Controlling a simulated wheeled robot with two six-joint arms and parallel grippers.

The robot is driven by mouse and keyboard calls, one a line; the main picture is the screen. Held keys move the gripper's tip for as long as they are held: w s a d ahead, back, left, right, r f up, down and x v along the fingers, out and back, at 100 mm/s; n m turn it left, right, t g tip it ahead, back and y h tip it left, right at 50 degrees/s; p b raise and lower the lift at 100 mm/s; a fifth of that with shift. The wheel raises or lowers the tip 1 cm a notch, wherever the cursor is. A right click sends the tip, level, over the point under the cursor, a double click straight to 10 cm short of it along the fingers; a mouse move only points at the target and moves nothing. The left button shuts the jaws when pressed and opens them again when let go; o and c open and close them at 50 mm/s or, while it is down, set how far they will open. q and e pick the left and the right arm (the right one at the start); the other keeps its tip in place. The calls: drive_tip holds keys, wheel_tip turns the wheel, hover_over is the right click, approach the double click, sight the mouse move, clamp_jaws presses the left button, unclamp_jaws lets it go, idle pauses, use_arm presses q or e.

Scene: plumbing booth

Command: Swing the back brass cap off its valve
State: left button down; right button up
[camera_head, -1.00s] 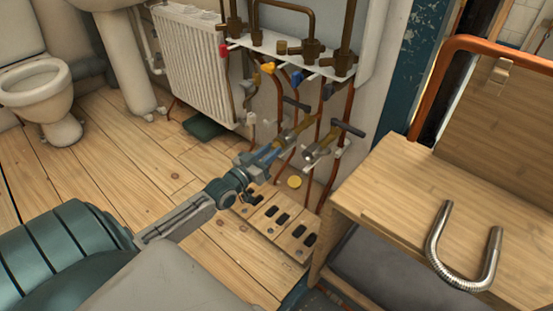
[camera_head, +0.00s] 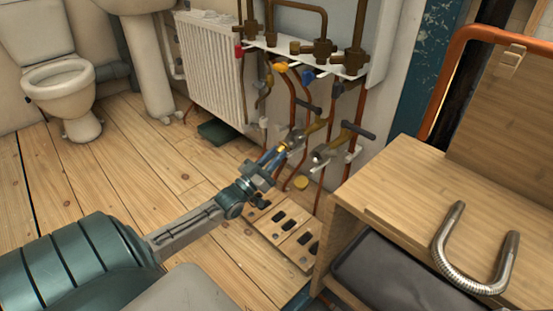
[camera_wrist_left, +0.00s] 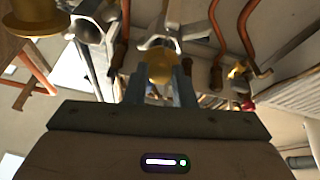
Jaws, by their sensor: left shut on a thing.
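The back valve (camera_head: 295,139) is a grey-and-brass fitting with a dark lever, low on the copper pipes in the head view. The back brass cap (camera_head: 283,149) shows as a small yellow piece at its near end. My left gripper (camera_head: 276,155) is shut on this cap. In the left wrist view the cap (camera_wrist_left: 160,68) sits between the fingers of the gripper (camera_wrist_left: 162,84), right against the grey valve mouth (camera_wrist_left: 160,42). Whether it is still seated is hard to tell. The front valve (camera_head: 321,155) has a bare grey mouth. My right gripper is out of view.
A yellow disc (camera_head: 301,183) shows low beneath the front valve. A slotted wooden panel (camera_head: 284,232) lies on the floor below. A wooden bench (camera_head: 400,190) with a bent metal hose (camera_head: 442,250) stands at right. A radiator (camera_head: 212,70) is behind, left.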

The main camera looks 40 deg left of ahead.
use_arm(q)
drive_tip(key=shift+s+a+f+t+b, duration=0.1)
drive_tip(key=shift+s+f+t+b, duration=0.1)
drive_tip(key=shift+f+t+b, duration=0.65)
drive_tip(key=shift+r+t, duration=0.2)
drive_tip(key=shift+t, duration=0.15)
drive_tip(key=c, duration=1.2)
unclamp_jaws()
drive_tip(key=p+v, duration=0.3)
drive_tip(key=v, duration=0.8)
drive_tip(key=shift+w, duration=0.1)
